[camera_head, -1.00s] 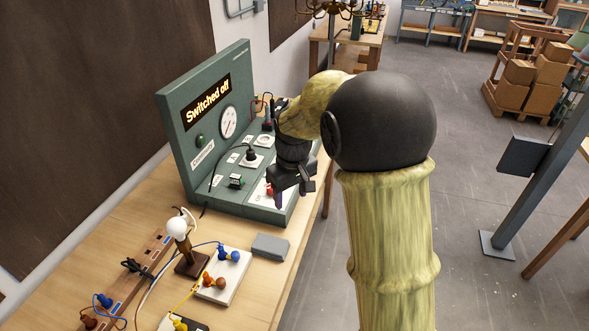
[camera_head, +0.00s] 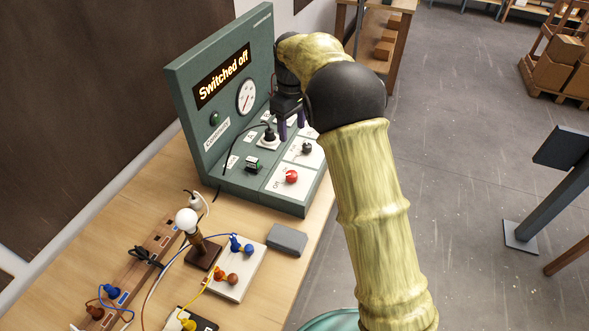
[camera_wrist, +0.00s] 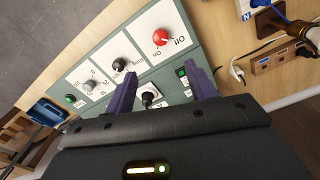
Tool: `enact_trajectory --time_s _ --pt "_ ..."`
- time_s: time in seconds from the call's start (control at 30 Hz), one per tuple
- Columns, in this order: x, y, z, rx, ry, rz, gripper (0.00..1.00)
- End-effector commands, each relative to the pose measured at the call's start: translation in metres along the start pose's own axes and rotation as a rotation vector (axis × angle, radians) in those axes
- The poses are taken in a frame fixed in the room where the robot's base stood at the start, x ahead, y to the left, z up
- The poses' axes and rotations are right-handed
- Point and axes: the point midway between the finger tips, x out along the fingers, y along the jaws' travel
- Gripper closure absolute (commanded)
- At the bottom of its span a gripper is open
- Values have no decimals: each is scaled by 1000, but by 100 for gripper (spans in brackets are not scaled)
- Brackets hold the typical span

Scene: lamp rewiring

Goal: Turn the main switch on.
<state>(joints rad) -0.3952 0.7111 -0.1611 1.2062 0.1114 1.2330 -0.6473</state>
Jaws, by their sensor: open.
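The green switch panel (camera_head: 182,92) stands on the bench, and its lit display (camera_head: 222,76) reads "Switched off". A red knob (camera_head: 291,176) with "Off" and "On" labels sits on a white plate at the panel's near end. The red knob also shows in the wrist view (camera_wrist: 161,37), beyond the fingers. Its exact pointing is too small to tell. My gripper (camera_head: 291,125) is open and empty, above the panel's base, farther back than the red knob and apart from it. In the wrist view, my purple fingers (camera_wrist: 160,75) stand on either side of a black plug (camera_wrist: 149,96).
A black knob (camera_head: 306,148) sits behind the red one. A small green rocker (camera_head: 253,164) and a corded plug are close by. A lamp with a white bulb (camera_head: 186,220), a terminal board (camera_head: 238,284) and a grey block (camera_head: 288,239) lie in front.

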Motion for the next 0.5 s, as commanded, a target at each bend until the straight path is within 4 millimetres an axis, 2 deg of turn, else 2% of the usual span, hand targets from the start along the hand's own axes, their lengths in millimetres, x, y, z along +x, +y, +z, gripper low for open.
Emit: enact_trajectory --time_s 0.27,0.5 --pt "17 -1 0 -1 -3 -1 45" --pt "56 -2 0 -2 -4 -2 45"
